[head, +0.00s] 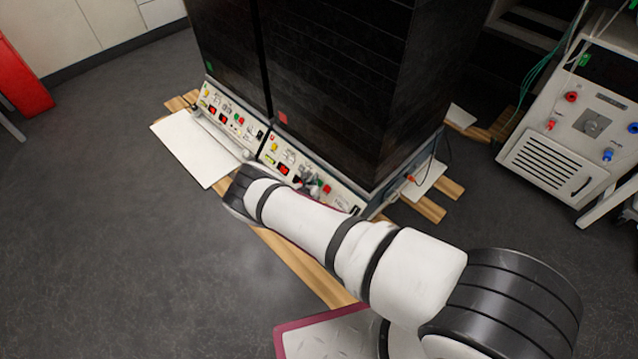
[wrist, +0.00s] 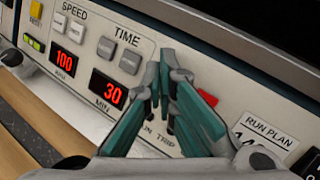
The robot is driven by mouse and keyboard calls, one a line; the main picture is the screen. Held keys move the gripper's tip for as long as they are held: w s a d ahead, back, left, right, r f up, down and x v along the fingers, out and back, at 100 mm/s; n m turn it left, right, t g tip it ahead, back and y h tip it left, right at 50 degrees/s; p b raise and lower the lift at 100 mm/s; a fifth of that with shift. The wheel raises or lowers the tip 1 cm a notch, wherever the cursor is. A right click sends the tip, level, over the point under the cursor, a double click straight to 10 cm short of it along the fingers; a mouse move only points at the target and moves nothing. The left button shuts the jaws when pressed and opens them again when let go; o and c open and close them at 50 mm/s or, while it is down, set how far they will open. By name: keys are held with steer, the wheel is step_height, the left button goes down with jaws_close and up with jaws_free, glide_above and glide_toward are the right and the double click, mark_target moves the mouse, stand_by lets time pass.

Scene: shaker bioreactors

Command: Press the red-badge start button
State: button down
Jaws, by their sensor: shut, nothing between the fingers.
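The red badge (head: 283,118) is on the lower front of the right black cabinet (head: 330,80). Its control panel (wrist: 225,75) fills the wrist view, with SPEED reading 100 (wrist: 64,62) and TIME reading 30 (wrist: 109,91). My gripper (wrist: 161,85) has its teal-padded fingers together and empty, in front of the panel right of the TIME display. The fingers cover part of the panel near the ON and TRIP labels. I cannot make out the start button there, nor whether the fingertips touch the panel. In the head view small red and green spots (head: 326,189) show on this panel.
A left cabinet with a green badge (head: 209,67) has a similar panel (head: 225,110). A white board (head: 195,148) lies before it on wooden slats. A wheeled instrument (head: 570,125) stands at right. Grey floor (head: 110,230) at left is clear.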

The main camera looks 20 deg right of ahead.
steer(key=shift+d+f, duration=0.1)
steer(key=shift+d, duration=0.05)
steer(key=shift+w+d+f, duration=0.15)
